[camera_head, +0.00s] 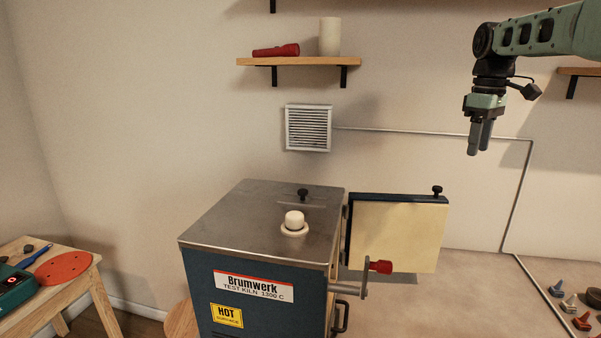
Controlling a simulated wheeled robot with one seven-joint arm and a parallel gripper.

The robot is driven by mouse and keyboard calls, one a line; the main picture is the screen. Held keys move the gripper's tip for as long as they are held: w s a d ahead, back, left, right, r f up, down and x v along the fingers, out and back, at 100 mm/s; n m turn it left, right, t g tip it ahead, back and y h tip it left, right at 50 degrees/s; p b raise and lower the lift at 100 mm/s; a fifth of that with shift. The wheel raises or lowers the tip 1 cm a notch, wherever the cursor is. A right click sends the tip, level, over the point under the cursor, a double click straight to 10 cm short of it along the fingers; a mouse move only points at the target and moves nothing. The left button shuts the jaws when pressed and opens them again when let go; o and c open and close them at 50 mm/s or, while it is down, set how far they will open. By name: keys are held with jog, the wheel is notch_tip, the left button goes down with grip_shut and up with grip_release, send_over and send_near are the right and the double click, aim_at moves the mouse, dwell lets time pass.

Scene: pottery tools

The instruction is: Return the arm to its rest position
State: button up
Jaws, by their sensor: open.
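My gripper (479,138) hangs from my green arm at the upper right of the head view, fingers pointing down. It is open and holds nothing. It is above and to the right of the kiln (255,230), apart from everything around it. The kiln is a blue box with a metal top, a white plug (294,220) on top and a "Brumwerk" label. The kiln's inside is hidden.
A wall shelf (300,61) holds a red torch (276,50) and a white cylinder (330,36). A vent (308,128) is below it. A wooden table (70,290) with a red disc (63,268) is at left. Several small coloured pieces (581,322) lie at lower right.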

jog(key=s+a+f+m+t, duration=0.1)
jog(key=s+a+f+m, duration=0.3)
jog(key=s+f, duration=0.8)
jog(key=s+a+f+m+t, duration=0.3)
jog(key=s+f, duration=0.5)
jog(key=s, duration=0.8)
jog(key=s+a+f+n+g+b, duration=0.2)
jog(key=s+a+f+n+b, duration=0.1)
jog(key=s+a, duration=0.4)
jog(key=s+a+f+n+g+b, duration=0.2)
jog(key=s+a+f+n+b, duration=0.1)
jog(key=a, duration=0.8)
jog(key=s+n+b, duration=0.1)
jog(key=s+b, duration=0.1)
jog(key=s, duration=0.1)
jog(key=shift+s+a+y, duration=0.25)
jog(key=shift+s+y, duration=0.05)
jog(key=shift+s, duration=0.1)
